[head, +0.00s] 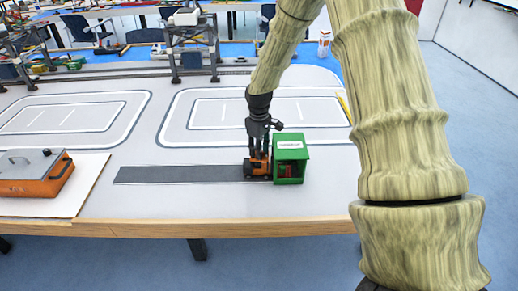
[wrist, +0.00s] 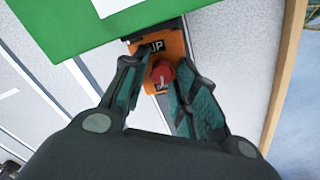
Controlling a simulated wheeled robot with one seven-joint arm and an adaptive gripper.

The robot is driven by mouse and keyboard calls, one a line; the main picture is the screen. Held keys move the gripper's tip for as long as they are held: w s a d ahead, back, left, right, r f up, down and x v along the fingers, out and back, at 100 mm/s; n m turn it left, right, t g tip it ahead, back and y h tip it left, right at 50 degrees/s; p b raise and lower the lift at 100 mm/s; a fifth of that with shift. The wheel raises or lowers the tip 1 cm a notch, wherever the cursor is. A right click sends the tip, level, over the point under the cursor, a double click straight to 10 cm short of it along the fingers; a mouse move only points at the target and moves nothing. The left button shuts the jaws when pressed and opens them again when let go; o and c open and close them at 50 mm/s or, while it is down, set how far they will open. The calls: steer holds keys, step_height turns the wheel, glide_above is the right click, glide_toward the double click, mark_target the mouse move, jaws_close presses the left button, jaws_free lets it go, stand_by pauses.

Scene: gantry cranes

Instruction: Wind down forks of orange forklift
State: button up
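The orange forklift (head: 256,168) stands on the dark strip of the table, against the left side of a green box. In the wrist view its orange top (wrist: 176,44) carries an "UP" label and a lower label that looks like "DOWN". A round red knob (wrist: 163,73) with a pale pointer mark sits between these labels. My gripper (head: 259,152) reaches down over the forklift. In the wrist view its two dark green fingers (wrist: 163,80) flank the red knob closely and appear to touch both sides. The forks are hidden.
The green box (head: 290,140) has an open front with red things inside. The dark strip (head: 180,174) runs clear to the left. An orange case (head: 38,178) lies on a white board at far left. The wooden table edge (head: 200,228) is close in front.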

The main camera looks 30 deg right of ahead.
jaws_close()
steer(key=shift+r+n+p, duration=0.15)
steer(key=shift+n+p, duration=0.35)
steer(key=shift+p, duration=0.15)
steer(key=shift+n, duration=0.5)
steer(key=o, duration=0.5)
jaws_free()
steer(key=shift+o, duration=0.2)
step_height(320, 180, up, 12)
